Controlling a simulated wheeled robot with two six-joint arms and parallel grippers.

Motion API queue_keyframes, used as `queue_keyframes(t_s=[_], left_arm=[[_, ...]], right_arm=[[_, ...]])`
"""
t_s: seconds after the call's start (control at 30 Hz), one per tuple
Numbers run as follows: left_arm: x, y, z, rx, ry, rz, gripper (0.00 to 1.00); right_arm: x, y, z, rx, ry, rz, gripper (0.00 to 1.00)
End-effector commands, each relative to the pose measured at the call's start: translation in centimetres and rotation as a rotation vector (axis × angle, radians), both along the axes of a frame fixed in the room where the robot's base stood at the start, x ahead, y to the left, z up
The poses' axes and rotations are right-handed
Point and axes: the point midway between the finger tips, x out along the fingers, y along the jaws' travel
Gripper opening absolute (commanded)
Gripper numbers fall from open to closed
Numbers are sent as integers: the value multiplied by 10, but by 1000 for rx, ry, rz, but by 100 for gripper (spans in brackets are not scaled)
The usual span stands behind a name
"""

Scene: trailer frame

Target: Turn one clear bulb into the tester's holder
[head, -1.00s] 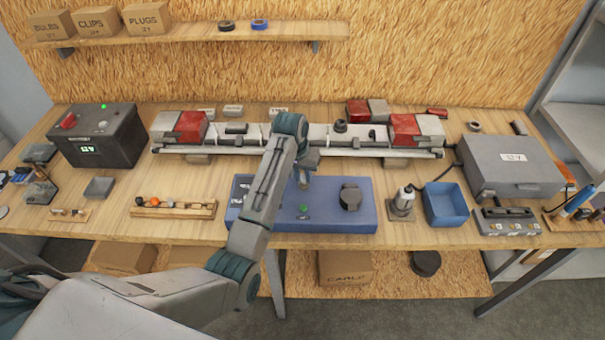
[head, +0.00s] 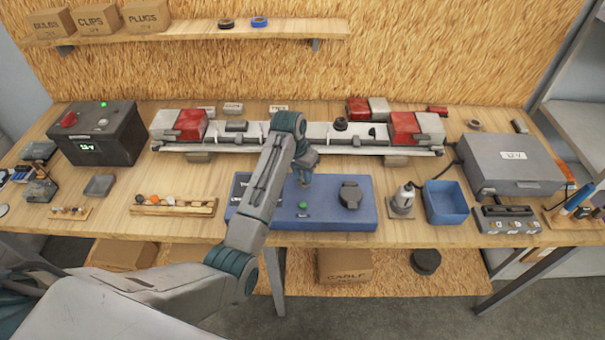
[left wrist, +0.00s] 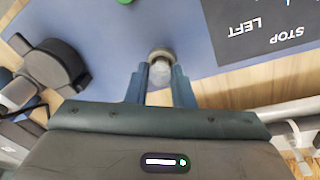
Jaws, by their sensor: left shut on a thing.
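My left gripper (head: 305,181) is over the far middle part of the blue tester panel (head: 335,225). In the left wrist view its blue-grey fingers (left wrist: 159,88) are shut on a clear bulb (left wrist: 159,75), whose glass shows between them. A round metal ring (left wrist: 161,54) sits at the bulb's far end, against the blue surface. I cannot tell whether this ring is the bulb's base or the holder, or how deep the bulb sits. A green button (head: 303,205) and a black round part (head: 350,196) are on the panel. My right gripper is not in view.
A wooden rack (head: 173,208) with several small bulbs stands left of the panel. A blue bin (head: 446,203) and a grey case (head: 512,167) are on the right. The long light bar (head: 225,143) lies behind my gripper. A black battery box (head: 97,136) stands at left.

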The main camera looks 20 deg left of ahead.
Motion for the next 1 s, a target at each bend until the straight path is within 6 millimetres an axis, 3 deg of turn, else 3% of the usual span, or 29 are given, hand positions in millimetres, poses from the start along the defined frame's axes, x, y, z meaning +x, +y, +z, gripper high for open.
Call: queue_keyframes(t_s=[0.4,0.7,1.0], left_arm=[[0,0,0,1,1,-44,12],[1,1,-1,1,1,-306,12],[1,1,-1,0,1,-332,12]], right_arm=[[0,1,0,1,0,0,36],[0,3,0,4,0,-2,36],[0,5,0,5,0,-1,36]])
